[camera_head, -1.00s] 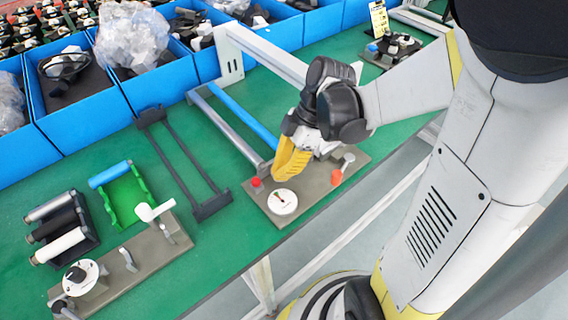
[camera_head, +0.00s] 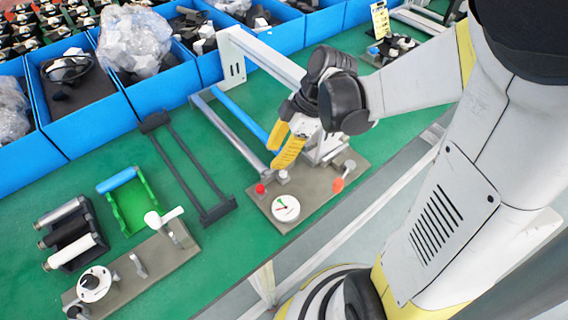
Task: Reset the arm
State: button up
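My gripper (camera_head: 283,150) has yellow fingers and hangs at the end of my white and black arm in the head view. It is over the back part of a brown fixture plate (camera_head: 312,197), near the table's front edge. The two yellow fingers show apart, with no object visible between them. The plate carries a round white dial (camera_head: 286,208), a red knob (camera_head: 260,188) and an orange knob (camera_head: 338,184). The fingertips are just behind the dial. I cannot tell their exact height above the plate.
A second fixture plate (camera_head: 150,262) with a white dial and handle lies front left. A green holder (camera_head: 130,203), a roller rack (camera_head: 70,232) and a black frame (camera_head: 185,168) lie on the green table. Blue bins (camera_head: 92,118) line the back. A white frame (camera_head: 262,52) stands behind my gripper.

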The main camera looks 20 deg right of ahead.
jog(key=shift+s+a, duration=0.1)
dwell(0.4)
jog(key=shift+s+r+m, duration=0.2)
jog(key=shift+r+m, duration=0.2)
jog(key=shift+m, duration=0.1)
jog(key=r+m+h, duration=0.1)
jog(key=m, duration=0.1)
jog(key=s+r+m+t, duration=0.1)
jog(key=r+m, duration=0.1)
jog(key=s+r+m+t+h, duration=0.1)
jog(key=shift+s+r+m+h, duration=0.15)
jog(key=shift+s+m+h, duration=0.15)
jog(key=shift+m, duration=0.1)
jog(key=s+r+m+t+h, duration=0.2)
jog(key=s+r+m+t, duration=0.1)
jog(key=m, duration=0.5)
jog(key=shift+s+d+r+m+t, duration=0.3)
jog(key=shift+d+r+t, duration=0.2)
jog(key=shift+r, duration=0.55)
